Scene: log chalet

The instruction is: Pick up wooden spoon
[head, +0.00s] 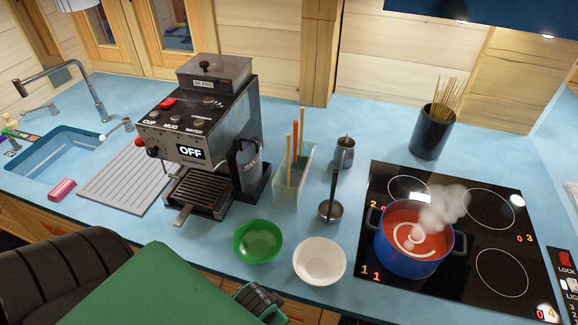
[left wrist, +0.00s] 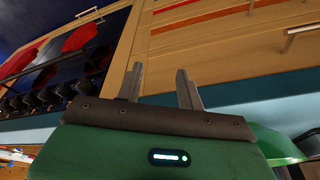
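A clear utensil holder (head: 287,190) stands on the blue counter to the right of the coffee machine. Several long handles stick up from it, tan and orange-red. A tan wooden handle (head: 288,158) may be the wooden spoon's, but the lower ends are hard to make out, so I cannot tell which one is the spoon. My green left arm comes in at the bottom left of the head view, below the counter's front edge. In the left wrist view my left gripper (left wrist: 160,68) has its two fingers apart with nothing between them. My right gripper is not in view.
A coffee machine (head: 205,130) stands left of the holder. A green bowl (head: 258,241), a white bowl (head: 319,261) and a ladle (head: 331,209) lie in front and right. A steaming blue pot (head: 410,259) sits on the black cooktop (head: 500,235). Drawer fronts (left wrist: 210,55) face my left gripper.

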